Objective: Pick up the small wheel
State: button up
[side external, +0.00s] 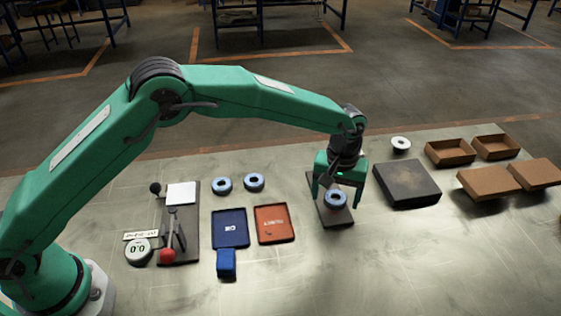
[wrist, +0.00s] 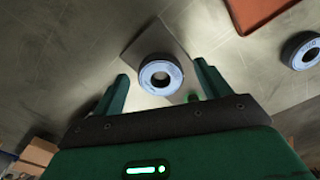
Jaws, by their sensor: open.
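A blue ring-shaped wheel (side external: 336,205) with a pale face lies on a narrow grey plate (side external: 318,185) below my gripper. It also shows in the wrist view (wrist: 148,80), centred between the two fingers. My gripper (side external: 337,196) is open and points down, with green fingers on either side of the wheel and nothing held. I cannot tell how much height is left between fingertips and wheel. Two similar blue wheels (side external: 222,191) (side external: 254,187) lie on the table to the left. A pale wheel (side external: 400,147) sits behind the dark block. I cannot tell surely which is smallest.
Blue (side external: 230,236) and orange (side external: 275,232) trays lie left of my gripper, with a blue block (side external: 227,265) in front. A dark square block (side external: 407,184) stands close on the right, with several cardboard boxes (side external: 485,180) beyond. A red-knobbed lever fixture (side external: 168,254) stands left. The front table is clear.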

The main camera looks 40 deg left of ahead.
jog(key=c, duration=1.2)
jog(key=shift+r, duration=0.2)
jog(key=shift+r, duration=0.5)
notch_tip(320, 180, up, 3)
jog(key=shift+r, duration=0.1)
jog(key=s+d+r, duration=0.5)
jog(key=s+r, duration=0.1)
jog(key=s, duration=0.4)
jog(key=shift+d+r, duration=0.25)
jog(key=shift+d, duration=0.1)
jog(key=shift+a, duration=0.15)
